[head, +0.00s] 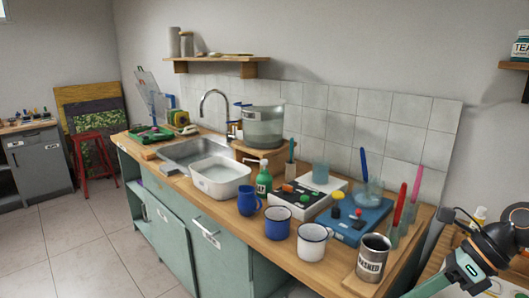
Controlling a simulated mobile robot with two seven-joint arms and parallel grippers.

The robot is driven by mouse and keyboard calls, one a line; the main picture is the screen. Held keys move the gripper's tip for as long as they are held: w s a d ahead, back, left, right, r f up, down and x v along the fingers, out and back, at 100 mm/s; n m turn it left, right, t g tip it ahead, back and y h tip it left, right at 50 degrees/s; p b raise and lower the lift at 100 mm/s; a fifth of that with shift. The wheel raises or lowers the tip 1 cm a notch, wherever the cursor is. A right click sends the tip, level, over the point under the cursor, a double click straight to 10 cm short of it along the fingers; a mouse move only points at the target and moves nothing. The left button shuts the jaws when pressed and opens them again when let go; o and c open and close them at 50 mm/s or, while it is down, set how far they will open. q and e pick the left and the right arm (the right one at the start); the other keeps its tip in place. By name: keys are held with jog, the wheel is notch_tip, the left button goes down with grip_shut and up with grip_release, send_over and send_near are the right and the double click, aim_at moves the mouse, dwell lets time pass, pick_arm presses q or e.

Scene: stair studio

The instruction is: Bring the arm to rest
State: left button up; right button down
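Part of an arm (485,255), which looks like my own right arm, shows in the head view at the lower right corner. It has dark joints, a teal-grey link and a thin black cable, and it is beside the right end of the counter. I cannot make out any gripper fingers on it. My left arm and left gripper are not in view.
A wooden counter (290,243) carries a sink (190,152), a white basin (220,178), a large pot (263,128), a blue jug (249,201), enamel mugs (311,243) and a labelled can (373,258). A red stool (95,160) stands at the left. The tiled floor (80,240) is clear.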

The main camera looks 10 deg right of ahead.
notch_tip(320, 180, down, 16)
jog(key=d+f+m+t+h+p, duration=0.15)
jog(key=m+t, duration=1.05)
jog(key=m, duration=1.4)
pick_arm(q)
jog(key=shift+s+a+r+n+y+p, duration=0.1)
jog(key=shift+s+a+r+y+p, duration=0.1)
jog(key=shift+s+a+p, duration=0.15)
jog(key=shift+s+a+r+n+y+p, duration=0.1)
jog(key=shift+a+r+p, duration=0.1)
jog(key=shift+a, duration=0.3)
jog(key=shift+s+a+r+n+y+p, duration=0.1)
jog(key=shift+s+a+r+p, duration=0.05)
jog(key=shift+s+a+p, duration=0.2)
pick_arm(e)
jog(key=s+a+f+m+g+h, duration=0.3)
jog(key=s+a+f+m+g, duration=0.2)
jog(key=s+a+f+m, duration=0.7)
notch_tip(320, 180, down, 2)
jog(key=a+m, duration=0.3)
jog(key=shift+m, duration=0.4)
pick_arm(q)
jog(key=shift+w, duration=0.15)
pick_arm(e)
jog(key=shift+d+h, duration=0.15)
jog(key=shift+h, duration=0.1)
